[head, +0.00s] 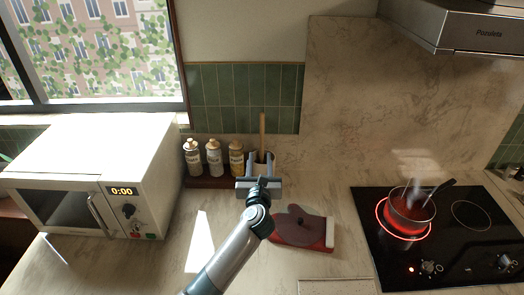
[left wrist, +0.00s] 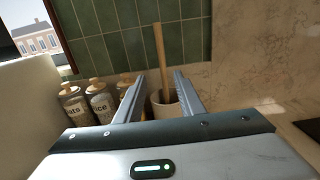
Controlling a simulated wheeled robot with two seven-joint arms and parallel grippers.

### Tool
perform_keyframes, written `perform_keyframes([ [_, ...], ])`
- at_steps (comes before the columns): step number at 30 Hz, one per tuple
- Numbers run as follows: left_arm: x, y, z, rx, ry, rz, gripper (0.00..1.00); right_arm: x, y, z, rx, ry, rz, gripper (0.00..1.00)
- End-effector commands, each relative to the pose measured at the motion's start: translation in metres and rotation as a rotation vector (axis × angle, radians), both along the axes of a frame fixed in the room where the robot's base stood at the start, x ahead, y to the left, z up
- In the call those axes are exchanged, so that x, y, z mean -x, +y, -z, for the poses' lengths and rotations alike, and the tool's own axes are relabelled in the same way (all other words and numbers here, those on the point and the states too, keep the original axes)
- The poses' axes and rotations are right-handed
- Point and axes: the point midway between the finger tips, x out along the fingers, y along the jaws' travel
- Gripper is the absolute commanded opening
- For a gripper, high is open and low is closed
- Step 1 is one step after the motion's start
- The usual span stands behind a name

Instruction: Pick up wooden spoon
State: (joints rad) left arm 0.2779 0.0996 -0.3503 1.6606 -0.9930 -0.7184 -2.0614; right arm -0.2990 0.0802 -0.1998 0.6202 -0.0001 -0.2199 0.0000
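The wooden spoon (head: 262,130) stands upright in a light holder (head: 262,167) against the green tiled wall. In the left wrist view its handle (left wrist: 160,58) rises out of the holder (left wrist: 166,107), between the two finger lines. My left gripper (head: 260,157) is open and empty, its fingers pointing at the holder; in the left wrist view the open fingers (left wrist: 158,82) stand on either side of the holder in the picture. I cannot tell how far the fingertips are from the spoon. The spoon's lower end is hidden in the holder. My right gripper is not in view.
Several labelled jars (head: 214,157) stand on a dark tray just left of the holder. A white microwave (head: 95,175) is further left. A red item with a grey mitt-like shape (head: 300,228) lies on the counter. A pot (head: 411,208) steams on a glowing burner at right.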

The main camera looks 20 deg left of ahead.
Motion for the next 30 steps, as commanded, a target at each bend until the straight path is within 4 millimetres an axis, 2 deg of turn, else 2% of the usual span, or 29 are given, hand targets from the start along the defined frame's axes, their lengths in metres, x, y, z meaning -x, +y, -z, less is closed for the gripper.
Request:
perform_keyframes([
  [7, -0.045, 0.012, 0.001, 0.0, -0.001, -0.001, 0.35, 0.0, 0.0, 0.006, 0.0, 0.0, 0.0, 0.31],
  [9, -0.057, 0.015, 0.005, -0.001, -0.003, 0.0, 0.35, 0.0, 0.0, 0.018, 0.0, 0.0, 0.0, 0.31],
  [15, -0.082, 0.023, 0.003, 0.001, -0.001, 0.0, 0.35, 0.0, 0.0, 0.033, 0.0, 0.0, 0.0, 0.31],
  [20, -0.09, 0.025, 0.0, 0.0, -0.001, 0.0, 0.35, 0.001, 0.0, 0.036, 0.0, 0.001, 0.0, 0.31],
  [30, -0.091, 0.025, 0.0, 0.0, -0.001, 0.001, 0.35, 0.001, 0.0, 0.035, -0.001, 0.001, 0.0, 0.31],
])
